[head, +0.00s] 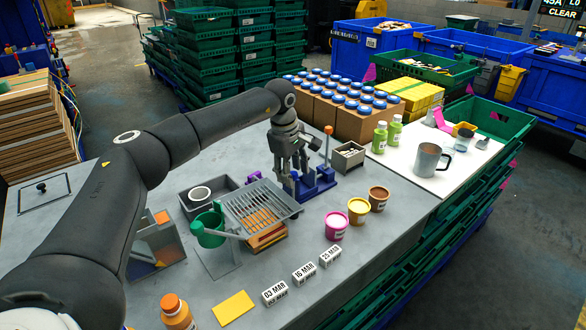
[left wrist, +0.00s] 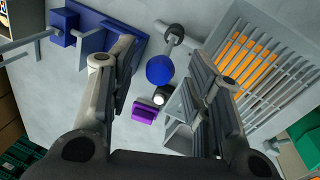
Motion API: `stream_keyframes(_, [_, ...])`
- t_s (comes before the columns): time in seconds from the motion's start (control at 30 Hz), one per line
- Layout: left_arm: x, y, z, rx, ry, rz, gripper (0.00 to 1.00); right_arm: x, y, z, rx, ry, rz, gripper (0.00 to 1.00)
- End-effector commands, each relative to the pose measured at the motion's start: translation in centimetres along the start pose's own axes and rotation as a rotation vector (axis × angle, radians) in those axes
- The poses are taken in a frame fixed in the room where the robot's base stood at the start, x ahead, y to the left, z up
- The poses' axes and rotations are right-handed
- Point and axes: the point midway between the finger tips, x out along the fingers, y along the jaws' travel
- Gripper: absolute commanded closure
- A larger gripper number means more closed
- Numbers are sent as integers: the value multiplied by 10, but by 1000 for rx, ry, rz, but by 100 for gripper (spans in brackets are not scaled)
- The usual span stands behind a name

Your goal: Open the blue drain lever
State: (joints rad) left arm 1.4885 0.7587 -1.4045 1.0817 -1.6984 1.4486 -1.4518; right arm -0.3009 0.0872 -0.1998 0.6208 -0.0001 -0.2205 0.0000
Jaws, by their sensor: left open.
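The blue drain lever, a round blue knob (left wrist: 160,70) on a short grey rod, shows in the left wrist view between my finger pads. It stands beside the grey slatted chute (left wrist: 252,66), which also shows in the head view (head: 262,206). In the head view my gripper hides the knob. My left gripper (head: 291,172) points down at the chute's right end, next to the blue fixture (head: 322,184). Its fingers are spread on either side of the knob in the left wrist view (left wrist: 164,54), with gaps visible. My right gripper is not in view.
A purple block (left wrist: 144,114) lies near the knob. Around the chute stand a green cup (head: 208,231), a grey bin (head: 190,205) and an orange-topped post (head: 327,143). Open tubs, including a pink one (head: 335,226), stand to the right.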

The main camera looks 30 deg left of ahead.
Motion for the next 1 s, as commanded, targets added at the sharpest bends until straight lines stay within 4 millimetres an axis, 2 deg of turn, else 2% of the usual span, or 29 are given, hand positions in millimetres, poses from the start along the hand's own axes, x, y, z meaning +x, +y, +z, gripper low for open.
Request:
stream_keyframes(0.03, [2, 0, 0, 0, 0, 1, 54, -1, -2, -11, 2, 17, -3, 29])
stream_keyframes(0.13, [5, 0, 0, 0, 0, 1, 54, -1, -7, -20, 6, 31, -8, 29])
stream_keyframes(0.33, [5, 0, 0, 0, 0, 1, 54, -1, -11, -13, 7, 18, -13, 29])
stream_keyframes(0.53, [5, 0, 0, 0, 0, 1, 79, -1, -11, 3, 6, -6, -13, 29])
stream_keyframes(0.7, [5, 0, 0, 0, -1, 1, 100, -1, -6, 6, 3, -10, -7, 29])
stream_keyframes(1.0, [5, 0, 1, 2, 3, 2, 100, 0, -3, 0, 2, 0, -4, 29])
